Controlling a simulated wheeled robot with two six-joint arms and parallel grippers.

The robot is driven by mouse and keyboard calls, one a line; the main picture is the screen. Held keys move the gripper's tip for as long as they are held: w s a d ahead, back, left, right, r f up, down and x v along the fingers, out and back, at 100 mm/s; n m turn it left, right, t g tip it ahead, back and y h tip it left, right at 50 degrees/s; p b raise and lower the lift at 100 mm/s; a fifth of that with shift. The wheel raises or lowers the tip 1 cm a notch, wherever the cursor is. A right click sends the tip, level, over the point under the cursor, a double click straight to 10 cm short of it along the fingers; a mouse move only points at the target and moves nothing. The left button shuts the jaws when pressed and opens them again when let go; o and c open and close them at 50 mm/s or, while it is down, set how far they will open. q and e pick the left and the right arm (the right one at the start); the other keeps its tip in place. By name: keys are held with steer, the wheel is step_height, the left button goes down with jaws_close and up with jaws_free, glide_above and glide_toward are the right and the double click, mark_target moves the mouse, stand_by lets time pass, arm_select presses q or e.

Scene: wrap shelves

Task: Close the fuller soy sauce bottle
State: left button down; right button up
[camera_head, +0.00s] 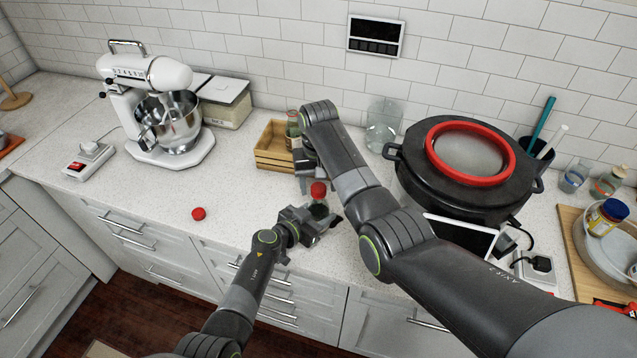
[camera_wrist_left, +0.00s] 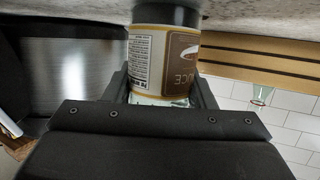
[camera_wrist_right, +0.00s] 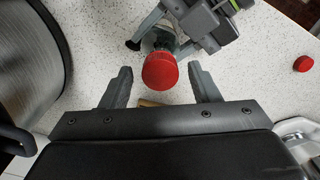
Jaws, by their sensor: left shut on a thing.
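A dark soy sauce bottle (camera_head: 320,209) with a red cap (camera_head: 318,189) on its top stands upright at the counter's front. My left gripper (camera_head: 308,222) is shut on it; its brown and white label (camera_wrist_left: 165,58) shows between the fingers in the left wrist view. My right gripper (camera_wrist_right: 165,88) is open and empty, its fingers apart on either side of the red cap (camera_wrist_right: 160,70) in its view, not touching it. A second bottle (camera_head: 293,131) stands by the wooden crate, partly hidden by my right arm. A loose red cap (camera_head: 198,213) lies on the counter.
The wooden crate (camera_head: 272,158) is behind the bottle. A stand mixer (camera_head: 150,100) is at left, a black cooker with a red ring (camera_head: 430,180) at right. A glass jar (camera_head: 383,125) stands at the wall. The counter around the loose cap is clear.

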steer(key=shift+o, duration=0.2)
step_height(320, 180, up, 8)
steer(key=shift+f, duration=0.2)
stand_by(0.3)
arm_select(q)
steer(key=c, duration=0.5)
jaws_free()
steer(key=shift+s+a, duration=0.1)
arm_select(e)
steer(key=shift+f, duration=0.1)
arm_select(q)
steer(key=shift+s+a+r, duration=0.1)
steer(key=shift+s+a, duration=0.25)
steer(key=shift+s, duration=0.05)
arm_select(e)
steer(key=shift+f, duration=0.1)
arm_select(q)
steer(key=v, duration=1.6)
steer(key=shift+r, duration=0.15)
